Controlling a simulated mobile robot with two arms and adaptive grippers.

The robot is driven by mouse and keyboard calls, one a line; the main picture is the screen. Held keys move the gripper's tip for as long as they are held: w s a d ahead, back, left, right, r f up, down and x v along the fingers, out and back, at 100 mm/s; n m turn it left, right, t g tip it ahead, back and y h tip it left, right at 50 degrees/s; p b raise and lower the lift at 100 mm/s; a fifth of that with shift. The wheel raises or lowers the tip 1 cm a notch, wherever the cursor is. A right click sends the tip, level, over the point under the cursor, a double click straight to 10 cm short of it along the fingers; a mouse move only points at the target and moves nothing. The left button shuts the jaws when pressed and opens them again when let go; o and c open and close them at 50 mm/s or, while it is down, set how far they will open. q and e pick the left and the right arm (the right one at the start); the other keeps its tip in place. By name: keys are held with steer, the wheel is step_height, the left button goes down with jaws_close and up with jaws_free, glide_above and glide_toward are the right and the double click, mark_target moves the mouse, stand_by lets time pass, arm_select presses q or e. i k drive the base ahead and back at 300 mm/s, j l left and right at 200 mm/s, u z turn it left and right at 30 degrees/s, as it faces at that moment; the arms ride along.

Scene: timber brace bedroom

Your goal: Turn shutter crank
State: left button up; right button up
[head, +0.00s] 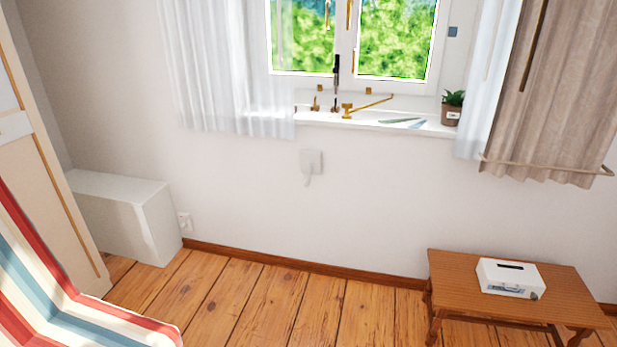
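A small pale box with a short handle hanging down, which looks like the shutter crank (311,165), is fixed to the white wall below the window sill. Its handle points downward, and its fine detail is too small to tell. The window (347,45) above it has white frames and brass fittings. Neither of my grippers shows in the head view.
A wooden side table (450,262) with a tissue box (510,278) stands at the lower right. A white cabinet (125,212) and a striped chair (60,285) are at left. A potted plant (452,107) stands on the sill (385,122). The floor below the crank is clear.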

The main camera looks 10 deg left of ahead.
mark_target(307, 183)
steer(key=i+j+z, duration=0.1)
steer(key=i, duration=0.35)
steer(key=i+j+z, duration=0.1)
steer(key=i, duration=0.35)
